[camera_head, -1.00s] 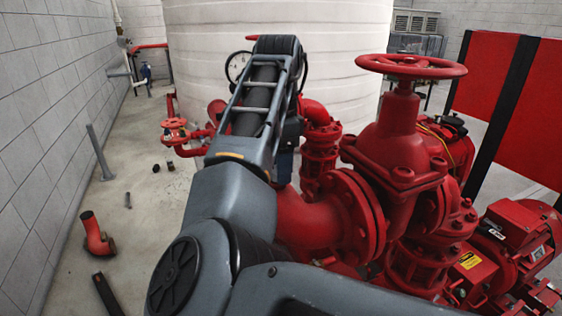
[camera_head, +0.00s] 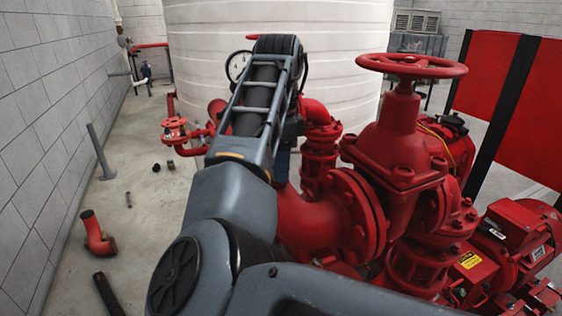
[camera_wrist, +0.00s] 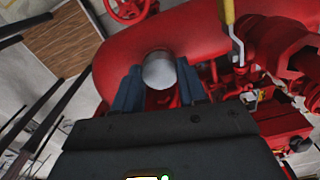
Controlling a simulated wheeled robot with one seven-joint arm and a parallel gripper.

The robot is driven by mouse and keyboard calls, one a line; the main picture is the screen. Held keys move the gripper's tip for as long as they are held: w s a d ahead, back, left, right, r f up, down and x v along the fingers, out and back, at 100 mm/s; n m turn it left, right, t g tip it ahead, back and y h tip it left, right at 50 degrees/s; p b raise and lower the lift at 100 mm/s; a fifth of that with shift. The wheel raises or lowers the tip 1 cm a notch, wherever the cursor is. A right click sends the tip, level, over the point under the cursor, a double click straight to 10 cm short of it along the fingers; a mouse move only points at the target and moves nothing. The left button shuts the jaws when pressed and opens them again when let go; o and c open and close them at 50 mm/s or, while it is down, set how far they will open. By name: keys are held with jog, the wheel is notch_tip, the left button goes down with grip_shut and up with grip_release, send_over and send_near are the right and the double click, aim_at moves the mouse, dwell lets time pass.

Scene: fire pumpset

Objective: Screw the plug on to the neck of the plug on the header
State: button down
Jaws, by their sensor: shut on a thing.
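In the wrist view my gripper (camera_wrist: 158,90) has its two blue-grey fingers closed on a round, pale grey plug (camera_wrist: 159,71). The plug's round face shows between the fingertips, in front of a thick red header pipe (camera_wrist: 120,58). I cannot tell whether the plug touches the header; the neck is hidden behind the plug or the pipe. In the head view my arm hides the gripper, the plug and the place where they meet the header.
A red valve (camera_head: 400,150) with a handwheel (camera_head: 411,66) stands right of my arm. A white tank (camera_head: 280,50) is behind. A red elbow pipe (camera_head: 97,236) and small loose parts lie on the left floor. A yellow-handled valve lever (camera_wrist: 229,18) is right of the plug.

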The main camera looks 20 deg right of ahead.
jog(key=m, duration=0.3)
jog(key=shift+m, duration=0.4)
jog(key=shift+m, duration=0.5)
jog(key=m, duration=0.3)
jog(key=shift+m, duration=0.3)
jog(key=shift+m, duration=2.1)
jog(key=shift+b, duration=0.3)
